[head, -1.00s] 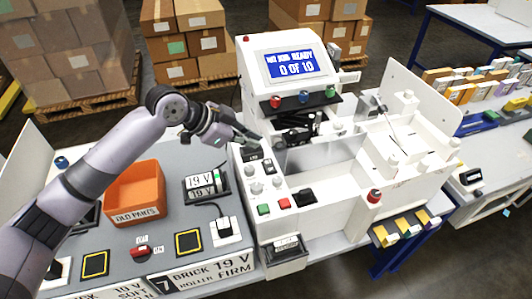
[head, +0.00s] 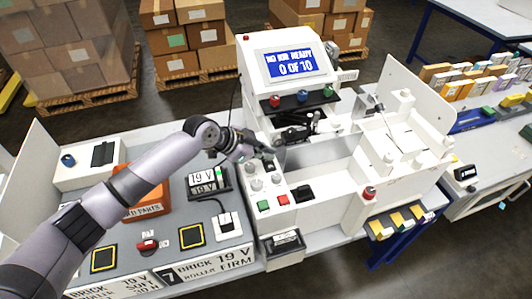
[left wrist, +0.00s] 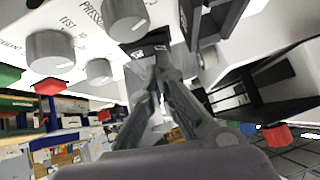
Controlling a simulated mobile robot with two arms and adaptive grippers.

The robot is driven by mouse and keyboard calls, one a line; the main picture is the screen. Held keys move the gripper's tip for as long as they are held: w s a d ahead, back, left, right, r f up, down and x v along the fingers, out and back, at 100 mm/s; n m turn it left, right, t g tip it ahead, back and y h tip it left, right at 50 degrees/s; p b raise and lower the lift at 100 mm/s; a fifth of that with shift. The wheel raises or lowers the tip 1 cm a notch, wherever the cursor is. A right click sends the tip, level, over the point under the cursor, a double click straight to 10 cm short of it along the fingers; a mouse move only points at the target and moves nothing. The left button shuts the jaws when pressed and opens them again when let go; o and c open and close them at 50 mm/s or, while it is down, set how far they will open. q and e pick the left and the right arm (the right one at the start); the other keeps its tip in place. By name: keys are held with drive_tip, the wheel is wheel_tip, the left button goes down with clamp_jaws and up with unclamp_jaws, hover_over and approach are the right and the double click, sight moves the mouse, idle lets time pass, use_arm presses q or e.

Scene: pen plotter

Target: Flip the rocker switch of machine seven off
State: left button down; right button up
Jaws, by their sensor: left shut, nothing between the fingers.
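Machine seven is the white machine (head: 330,215) whose screen reads 0 of 10; a "7" plate (head: 205,270) is on the bench front to its left. Its left panel carries grey knobs (head: 250,184), a green button (head: 263,205), a red button (head: 283,199) and a black switch (head: 303,193). My left gripper (head: 268,156) is shut and empty over the panel's far end. In the left wrist view its fingertips (left wrist: 160,60) are close to a small black part with white marks (left wrist: 148,47), partly hidden; contact cannot be told. My right gripper is not in view.
The screen housing (head: 292,66) rises behind the gripper. The white tray walls (head: 400,150) stand to the right.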

use_arm(q)
drive_tip(key=shift+w+a+f+g+b, duration=0.1)
drive_tip(key=shift+w+f+g+b, duration=0.15)
drive_tip(key=shift+f+b, duration=0.4)
drive_tip(key=shift+r+n+g+b, duration=0.15)
drive_tip(key=shift+n+g+b, duration=0.2)
drive_tip(key=shift+b, duration=0.15)
drive_tip(key=shift+r, duration=0.1)
drive_tip(key=shift+p, duration=0.3)
drive_tip(key=shift+s, duration=0.15)
